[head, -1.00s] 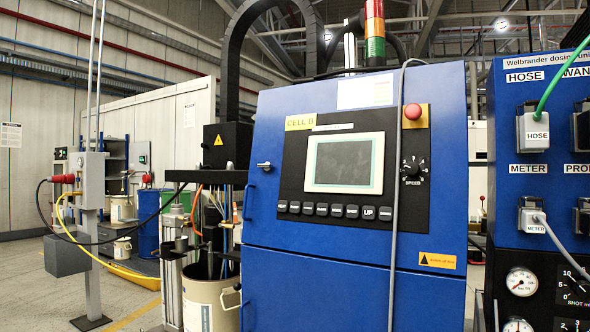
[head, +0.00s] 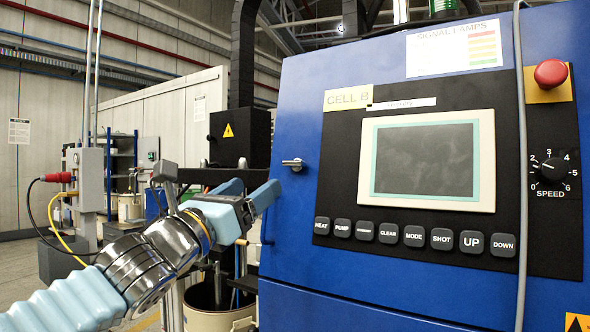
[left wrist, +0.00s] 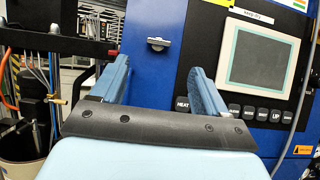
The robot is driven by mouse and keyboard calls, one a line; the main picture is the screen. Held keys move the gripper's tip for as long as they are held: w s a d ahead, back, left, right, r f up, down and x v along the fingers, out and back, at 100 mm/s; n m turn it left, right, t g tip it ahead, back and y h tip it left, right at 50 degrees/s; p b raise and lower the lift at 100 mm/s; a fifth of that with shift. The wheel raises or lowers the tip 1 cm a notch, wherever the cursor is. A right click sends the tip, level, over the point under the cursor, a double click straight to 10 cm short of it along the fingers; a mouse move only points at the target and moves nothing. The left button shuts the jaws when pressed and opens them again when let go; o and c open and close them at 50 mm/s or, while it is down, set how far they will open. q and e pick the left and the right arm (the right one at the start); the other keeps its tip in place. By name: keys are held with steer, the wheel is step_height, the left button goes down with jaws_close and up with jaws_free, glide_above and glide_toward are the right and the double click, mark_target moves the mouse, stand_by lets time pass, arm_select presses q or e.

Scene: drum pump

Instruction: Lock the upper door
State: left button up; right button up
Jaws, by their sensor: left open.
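The upper door (head: 340,95) is the blue cabinet front with the screen, and it looks closed. Its small metal latch (head: 292,164) sits near the door's left edge, with its lever lying about level. In the left wrist view the latch (left wrist: 158,43) shows ahead, between the lines of the two fingers. My left gripper (head: 250,188) is open and empty, below and left of the latch and apart from it. It also shows in the left wrist view (left wrist: 160,70). My right gripper is not in view.
The screen (head: 427,160) and a row of buttons (head: 414,236) are right of the latch. A red stop button (head: 550,73) and a speed dial (head: 553,168) are farther right. A grey cable (head: 520,140) hangs across the front. A bucket (head: 205,318) stands low left.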

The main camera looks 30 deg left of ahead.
mark_target(291, 162)
arm_select(q)
steer(key=p+x, duration=0.2)
steer(key=x, duration=0.9)
steer(key=shift+w+f, duration=0.1)
steer(key=shift+w, duration=0.2)
